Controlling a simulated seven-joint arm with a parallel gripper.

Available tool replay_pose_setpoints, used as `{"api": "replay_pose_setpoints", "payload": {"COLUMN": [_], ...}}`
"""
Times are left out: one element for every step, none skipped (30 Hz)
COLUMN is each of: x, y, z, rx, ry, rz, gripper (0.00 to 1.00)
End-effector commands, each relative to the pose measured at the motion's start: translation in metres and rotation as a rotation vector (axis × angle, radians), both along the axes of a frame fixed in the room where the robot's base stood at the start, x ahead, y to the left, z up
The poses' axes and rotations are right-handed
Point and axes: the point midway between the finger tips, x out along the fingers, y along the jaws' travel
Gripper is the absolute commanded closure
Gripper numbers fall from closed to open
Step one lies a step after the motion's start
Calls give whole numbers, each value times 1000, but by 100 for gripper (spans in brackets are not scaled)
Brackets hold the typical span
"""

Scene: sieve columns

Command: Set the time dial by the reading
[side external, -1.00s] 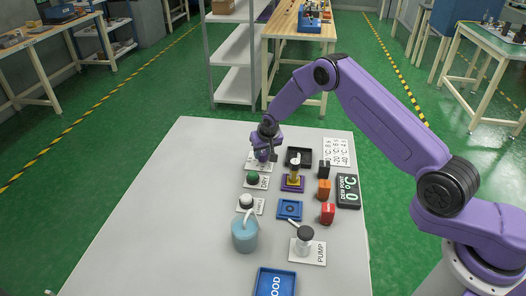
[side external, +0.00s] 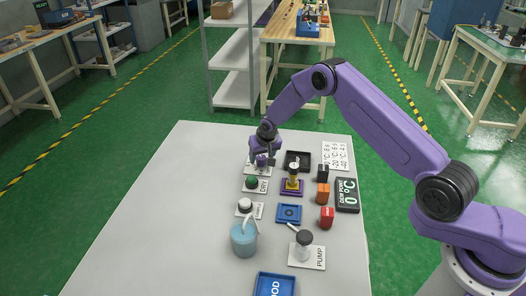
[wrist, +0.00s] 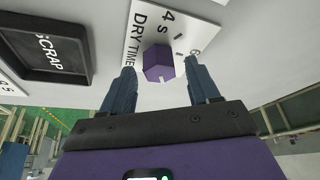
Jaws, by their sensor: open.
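The purple time dial (wrist: 158,63) stands on a white plate (wrist: 143,22) marked DRY TIME, with "4 s" and part of a 6 legible. Which mark it points at I cannot tell. It also shows in the side view (side external: 261,161). My gripper (wrist: 160,68) is open, its two blue fingertips at either side of the dial and apart from it; it also shows in the side view (side external: 262,153), above the plate. The dew point display (side external: 347,195) reads 0 °C. A white card (side external: 335,155) lists temperatures and seconds in small print.
A black SCRAP tray (side external: 298,161) is right of the dial. The table's left is clear.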

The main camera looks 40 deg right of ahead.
Motion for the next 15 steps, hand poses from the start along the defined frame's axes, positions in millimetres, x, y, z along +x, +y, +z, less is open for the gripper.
{"api": "replay_pose_setpoints", "payload": {"x": [0, -1, -2, -3, -4, -6, -7, -9, -12, -13, -15, -18, -20, -22, -25], "y": [0, 1, 1, 2, 2, 3, 3, 4, 4, 5, 5, 6, 6, 7, 7], "z": [2, 4, 7, 10, 13, 18, 22, 26, 33, 38, 43, 49, 54, 58, 65], "rx": [0, 0, 0, 0, 0, 0, 0, 1, 1, 1, 0, 0, 0, 0, 0], "ry": [-1, -1, -2, -2, -2, -3, -3, -3, -3, -3, -4, -3, -3, -2, -3], "rz": [1, 1, 1, 1, 1, 1, 3, 2, 2, 2, 2, 1, 1, 1, 1], "gripper": [39, 39, 39, 39, 39, 39, 39, 39, 39, 39, 39, 39, 39, 39, 39]}}
